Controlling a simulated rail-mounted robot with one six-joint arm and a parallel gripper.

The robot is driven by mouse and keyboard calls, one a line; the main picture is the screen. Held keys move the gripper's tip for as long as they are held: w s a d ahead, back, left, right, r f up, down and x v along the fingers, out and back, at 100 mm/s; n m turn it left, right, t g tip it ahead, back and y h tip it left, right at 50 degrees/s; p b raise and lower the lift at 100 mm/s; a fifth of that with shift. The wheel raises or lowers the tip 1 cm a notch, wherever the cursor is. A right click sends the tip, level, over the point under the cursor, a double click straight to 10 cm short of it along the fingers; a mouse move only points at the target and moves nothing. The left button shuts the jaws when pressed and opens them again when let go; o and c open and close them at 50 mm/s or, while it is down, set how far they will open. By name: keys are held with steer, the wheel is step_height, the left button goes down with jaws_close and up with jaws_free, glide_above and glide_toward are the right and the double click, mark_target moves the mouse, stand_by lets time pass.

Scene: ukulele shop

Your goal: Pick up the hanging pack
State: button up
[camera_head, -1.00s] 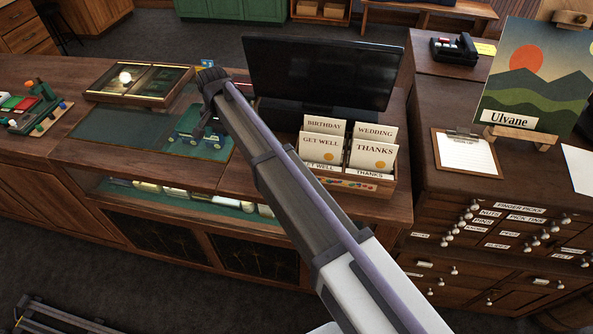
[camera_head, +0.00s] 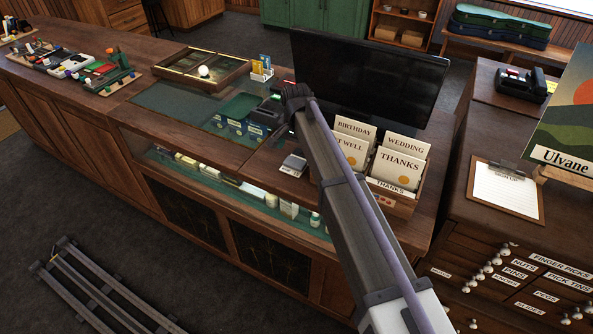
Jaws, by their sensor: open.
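Several small blue packs (camera_head: 232,127) show in a row at a small green-topped rack (camera_head: 240,106) on the counter's glass top. They are small in the picture, and I cannot tell for sure which pack hangs. My gripper (camera_head: 283,127) is at the far end of my arm, just right of the rack and in front of the black monitor. Its dark fingers are small and partly hidden by my wrist. It looks open, with nothing visible in it.
A card box (camera_head: 402,203) stands right of and behind my arm, below the monitor (camera_head: 365,85). A small grey item (camera_head: 293,164) lies on the wooden counter near the gripper. A framed case (camera_head: 190,68) and a small card holder (camera_head: 261,70) stand farther back.

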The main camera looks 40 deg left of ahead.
mark_target(296, 160)
step_height(296, 160, down, 5)
steer(key=b, duration=0.5)
steer(key=shift+f, duration=0.15)
steer(key=shift+r, duration=0.25)
steer(key=c, duration=1)
steer(key=shift+o, duration=0.2)
step_height(296, 160, up, 10)
steer(key=p, duration=1)
